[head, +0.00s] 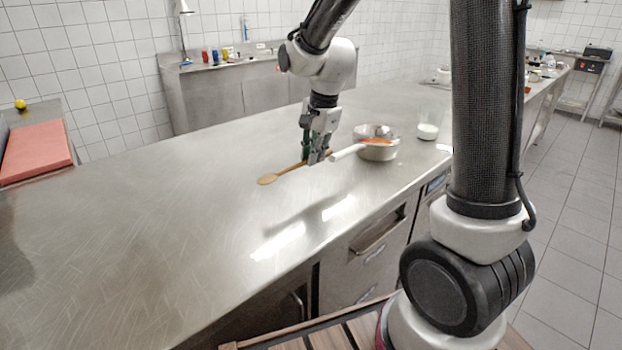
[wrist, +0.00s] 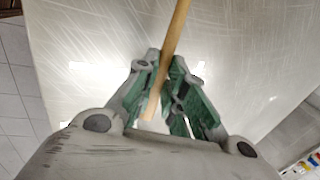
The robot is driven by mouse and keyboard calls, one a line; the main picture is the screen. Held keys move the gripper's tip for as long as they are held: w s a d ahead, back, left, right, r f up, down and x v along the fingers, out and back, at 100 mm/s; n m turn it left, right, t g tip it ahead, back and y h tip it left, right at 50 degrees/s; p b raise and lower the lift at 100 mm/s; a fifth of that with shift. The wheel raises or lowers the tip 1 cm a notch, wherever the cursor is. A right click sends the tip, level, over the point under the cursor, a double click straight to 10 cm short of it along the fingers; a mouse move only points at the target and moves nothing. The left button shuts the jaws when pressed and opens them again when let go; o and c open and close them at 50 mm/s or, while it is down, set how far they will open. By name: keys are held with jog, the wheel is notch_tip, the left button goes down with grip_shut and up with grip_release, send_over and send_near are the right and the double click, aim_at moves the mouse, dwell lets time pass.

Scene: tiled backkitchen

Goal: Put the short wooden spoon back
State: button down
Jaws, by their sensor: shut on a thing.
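The wooden spoon (head: 268,180) is held in my gripper (head: 317,158), with its oval bowl pointing left over the steel counter (head: 180,200). In the wrist view the spoon's handle (wrist: 176,35) runs between the green-padded fingers of my gripper (wrist: 163,85), which are shut on it. The handle's end shows just below the fingers. I cannot tell the spoon's exact height above the counter. A steel pot (head: 378,152) stands right of my gripper, with a white-handled utensil (head: 348,152) with an orange-red part lying across its top.
A glass with white contents (head: 428,126) stands right of the pot. A red board (head: 37,150) lies at the far left. Small coloured containers (head: 215,56) stand on the back counter. The left and front of the steel counter are clear.

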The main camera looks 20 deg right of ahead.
aim_at(312, 187)
jog(key=x, duration=0.2)
jog(key=s+x, duration=0.1)
jog(key=x, duration=0.4)
jog(key=shift+s+d+f, duration=0.15)
jog(key=shift+d+f, duration=0.1)
jog(key=shift+d, duration=0.15)
jog(key=c, duration=1.5)
grip_release()
jog(key=shift+f, duration=0.1)
jog(key=v, duration=1.2)
jog(key=s+d+r+n, duration=0.2)
jog(key=s+d+n, duration=0.1)
jog(key=s, duration=0.4)
jog(key=s+d+r+n+t, duration=0.1)
jog(key=s+d+r+n, duration=0.1)
jog(key=s+n, duration=0.4)
jog(key=s+d+r+n+t+h, duration=0.1)
jog(key=s+d+r+n, duration=0.2)
jog(key=s, duration=0.7)
jog(key=shift+d+n, duration=0.7)
jog(key=shift+d, duration=0.15)
